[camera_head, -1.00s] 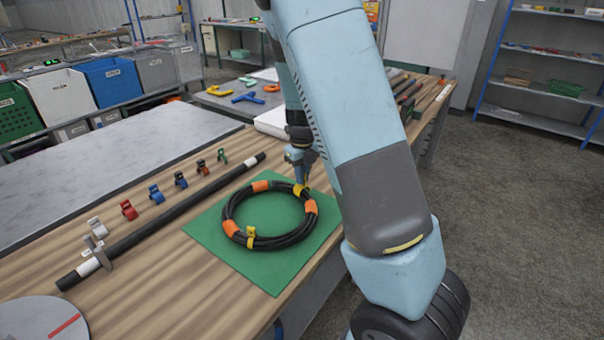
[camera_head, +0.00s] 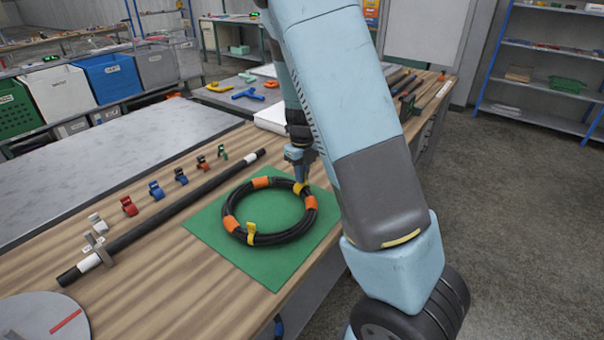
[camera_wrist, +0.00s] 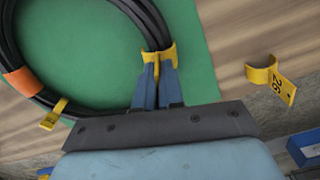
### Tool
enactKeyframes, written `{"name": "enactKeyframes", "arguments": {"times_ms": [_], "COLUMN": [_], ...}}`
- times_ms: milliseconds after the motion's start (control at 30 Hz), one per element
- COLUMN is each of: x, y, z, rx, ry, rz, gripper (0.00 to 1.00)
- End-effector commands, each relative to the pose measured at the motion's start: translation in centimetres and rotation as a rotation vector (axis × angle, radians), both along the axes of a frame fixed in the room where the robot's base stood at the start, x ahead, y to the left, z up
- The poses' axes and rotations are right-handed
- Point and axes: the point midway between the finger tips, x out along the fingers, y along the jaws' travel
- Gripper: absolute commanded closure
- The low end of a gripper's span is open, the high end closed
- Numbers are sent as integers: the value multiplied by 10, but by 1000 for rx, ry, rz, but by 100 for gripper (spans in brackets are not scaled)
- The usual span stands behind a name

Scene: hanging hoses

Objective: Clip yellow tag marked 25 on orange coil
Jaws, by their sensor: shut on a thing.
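The coil of black hose with orange bands (camera_head: 227,208) lies flat on a green mat. My gripper (camera_wrist: 157,75) points down at the coil's far right side and is shut on a yellow tag (camera_wrist: 158,52). This tag sits at the hose and seems to be around it; its mark is hidden. It also shows in the head view (camera_head: 299,188). A second yellow tag (camera_head: 251,232) is on the near side of the coil, its mark unreadable. Another yellow tag (camera_wrist: 270,78) lies apart on the wood; its number looks like 26.
The green mat (camera_head: 270,275) lies near the bench edge. A black rod (camera_head: 165,219) with white bands lies to its left, beside a row of coloured clips (camera_head: 156,190). My arm hides the bench right of the coil.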

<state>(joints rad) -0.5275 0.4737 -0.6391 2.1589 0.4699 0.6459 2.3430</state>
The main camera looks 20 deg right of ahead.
Motion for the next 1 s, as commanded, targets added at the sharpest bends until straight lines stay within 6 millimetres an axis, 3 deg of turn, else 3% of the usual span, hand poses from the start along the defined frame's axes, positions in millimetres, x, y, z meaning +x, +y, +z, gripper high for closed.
{"name": "enactKeyframes", "arguments": {"times_ms": [967, 1000], "x": [0, 0], "y": [0, 0], "z": [-9, -9], "rx": [0, 0], "ry": [-1, -1], "rz": [0, 0], "gripper": [100, 89]}}
